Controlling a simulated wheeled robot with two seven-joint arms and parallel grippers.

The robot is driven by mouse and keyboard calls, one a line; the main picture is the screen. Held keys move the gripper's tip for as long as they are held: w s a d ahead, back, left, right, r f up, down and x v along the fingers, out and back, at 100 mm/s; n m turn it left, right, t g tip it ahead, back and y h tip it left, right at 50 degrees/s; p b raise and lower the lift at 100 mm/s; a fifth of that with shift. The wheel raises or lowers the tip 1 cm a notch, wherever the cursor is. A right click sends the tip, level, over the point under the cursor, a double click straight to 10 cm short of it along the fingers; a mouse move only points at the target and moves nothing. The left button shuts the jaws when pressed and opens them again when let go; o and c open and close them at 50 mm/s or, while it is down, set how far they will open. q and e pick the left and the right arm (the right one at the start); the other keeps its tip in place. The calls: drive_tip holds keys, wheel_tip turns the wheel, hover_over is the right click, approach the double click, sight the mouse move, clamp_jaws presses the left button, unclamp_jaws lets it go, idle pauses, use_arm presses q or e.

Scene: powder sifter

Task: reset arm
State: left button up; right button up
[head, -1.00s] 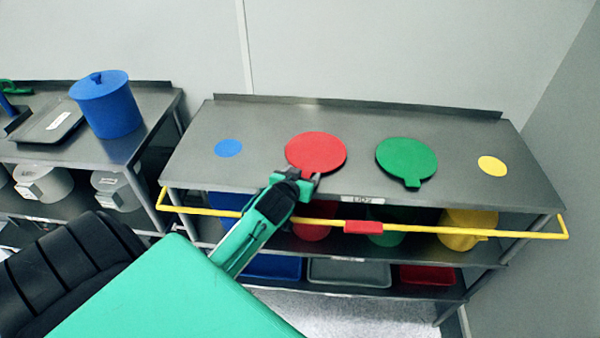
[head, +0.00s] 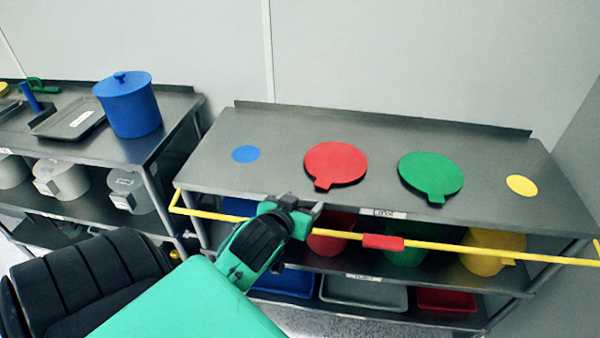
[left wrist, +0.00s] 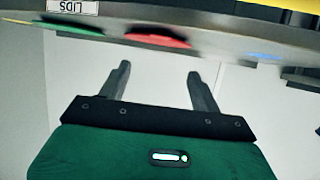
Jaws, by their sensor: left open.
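My left gripper (head: 292,205) is in front of the front edge of the right steel table (head: 290,125) in the head view. It is open and empty, just short of the red lid (head: 336,162) and apart from it. In the left wrist view its two fingers (left wrist: 157,80) stand spread with nothing between them. The red lid also shows in the left wrist view (left wrist: 158,39), and a green lid (left wrist: 75,25) lies beside it. My right gripper is in neither view.
The green lid (head: 431,173), a blue disc (head: 246,154) and a yellow disc (head: 521,185) lie on the tabletop. A yellow rail (head: 450,247) runs along the table's front. Coloured containers and trays fill the shelves below. A blue lidded pot (head: 130,107) stands on the left table.

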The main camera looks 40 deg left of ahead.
use_arm(q)
drive_tip(key=shift+s, duration=0.1)
idle(0.4)
drive_tip(key=s+d+f+m+g+h, duration=0.45)
drive_tip(key=s+d+f+g, duration=0.6)
drive_tip(key=s+f, duration=0.55)
wheel_tip(320, 180, down, 37)
drive_tip(key=s+d+m+b, duration=0.1)
drive_tip(key=s+d+b, duration=0.1)
drive_tip(key=b, duration=0.1)
drive_tip(key=s+a+f+g+b, duration=0.1)
drive_tip(key=s+a+f+b, duration=0.2)
drive_tip(key=s+f, duration=1.5)
wheel_tip(320, 180, down, 2)
drive_tip(key=shift+s+a+f, duration=0.15)
drive_tip(key=shift+s+a, duration=0.15)
drive_tip(key=shift+s, duration=0.05)
